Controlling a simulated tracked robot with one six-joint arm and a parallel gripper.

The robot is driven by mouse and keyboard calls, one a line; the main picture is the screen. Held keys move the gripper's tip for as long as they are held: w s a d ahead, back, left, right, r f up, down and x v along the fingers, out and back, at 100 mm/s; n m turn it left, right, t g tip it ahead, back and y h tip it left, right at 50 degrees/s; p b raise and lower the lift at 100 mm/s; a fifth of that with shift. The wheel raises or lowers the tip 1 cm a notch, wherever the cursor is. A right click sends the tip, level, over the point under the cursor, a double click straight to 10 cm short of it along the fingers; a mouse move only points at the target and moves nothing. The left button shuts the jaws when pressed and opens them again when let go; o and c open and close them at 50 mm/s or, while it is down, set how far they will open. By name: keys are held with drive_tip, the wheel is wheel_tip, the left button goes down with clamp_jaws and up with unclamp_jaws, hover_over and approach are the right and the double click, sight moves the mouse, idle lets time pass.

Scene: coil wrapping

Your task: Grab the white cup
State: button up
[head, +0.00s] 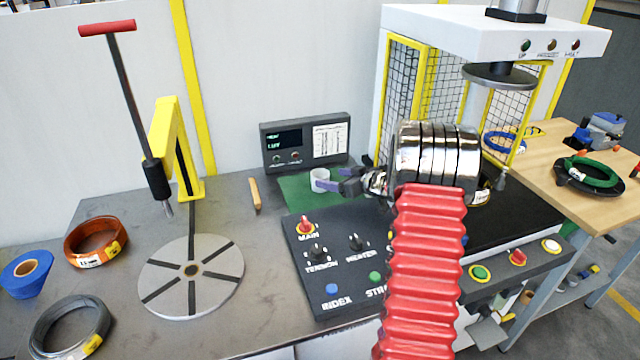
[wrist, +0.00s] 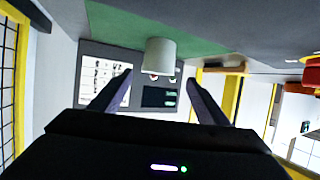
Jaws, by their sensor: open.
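The white cup (head: 320,180) stands on a green mat (head: 297,199) in front of the grey display box, in the head view. In the wrist view the white cup (wrist: 160,56) appears upside down, ahead of the fingers and roughly midway between them. My gripper (head: 343,181) is open, with its purple fingers just to the right of the cup in the head view. In the wrist view my gripper (wrist: 160,90) shows its two fingers spread and empty. The head view does not show clearly whether a finger touches the cup.
The display box (head: 305,141) stands behind the cup. A black control panel (head: 340,262) with knobs lies in front of the mat. A wooden-handled tool (head: 254,194) lies to the left. A caged press (head: 495,30) stands at right. A slotted disc (head: 191,277) and coils occupy the left.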

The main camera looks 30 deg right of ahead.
sight(315, 175)
drive_tip(key=shift+w+a+f, duration=0.1)
drive_tip(key=shift+w+f, duration=0.05)
drive_tip(key=shift+w, duration=0.3)
drive_tip(key=shift+w, duration=0.1)
drive_tip(key=shift+d+x, duration=0.2)
drive_tip(key=shift+x, duration=2.3)
drive_tip(key=shift+c, duration=0.2)
drive_tip(key=c, duration=1.1)
